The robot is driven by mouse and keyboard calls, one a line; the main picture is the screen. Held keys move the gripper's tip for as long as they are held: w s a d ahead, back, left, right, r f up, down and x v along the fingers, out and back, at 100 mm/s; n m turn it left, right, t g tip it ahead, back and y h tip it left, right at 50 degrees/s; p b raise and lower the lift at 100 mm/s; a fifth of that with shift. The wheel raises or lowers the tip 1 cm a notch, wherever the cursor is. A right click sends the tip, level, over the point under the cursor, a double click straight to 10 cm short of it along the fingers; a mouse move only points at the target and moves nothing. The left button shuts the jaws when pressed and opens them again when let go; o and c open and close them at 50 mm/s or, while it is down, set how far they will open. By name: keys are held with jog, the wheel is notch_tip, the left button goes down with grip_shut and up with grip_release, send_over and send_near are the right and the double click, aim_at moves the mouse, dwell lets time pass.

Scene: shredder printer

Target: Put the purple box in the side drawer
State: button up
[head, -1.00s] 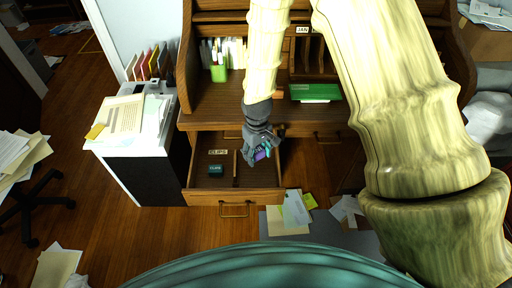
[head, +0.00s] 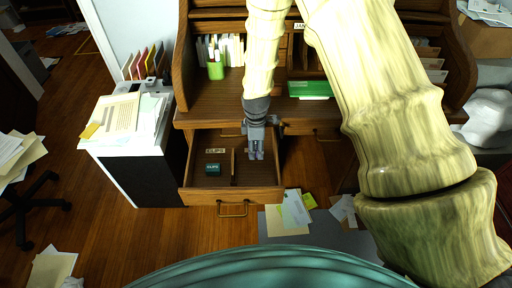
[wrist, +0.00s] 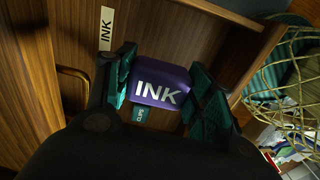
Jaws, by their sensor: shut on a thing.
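The purple box (wrist: 161,86), marked INK in white, sits between the two teal finger pads of my gripper in the wrist view. My gripper (head: 256,152) is shut on it and points down over the right part of the open side drawer (head: 196,197). In the head view the gripper hides the box. An INK label (wrist: 106,29) shows on the drawer wood in the wrist view. I cannot tell whether the box touches the drawer floor.
A dark teal CLIPS box (head: 212,168) lies in the drawer's left compartment, beside a thin wooden divider (head: 233,167). A green cup (head: 216,71) and a green box (head: 310,89) stand on the desk. A white cabinet with papers (head: 128,120) stands left of the drawer.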

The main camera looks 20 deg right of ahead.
jog(key=shift+f+b, duration=3.65)
jog(key=shift+f, duration=1.3)
jog(key=o, duration=1.1)
jog(key=shift+r, duration=0.15)
notch_tip(320, 180, up, 12)
jog(key=shift+f, duration=0.15)
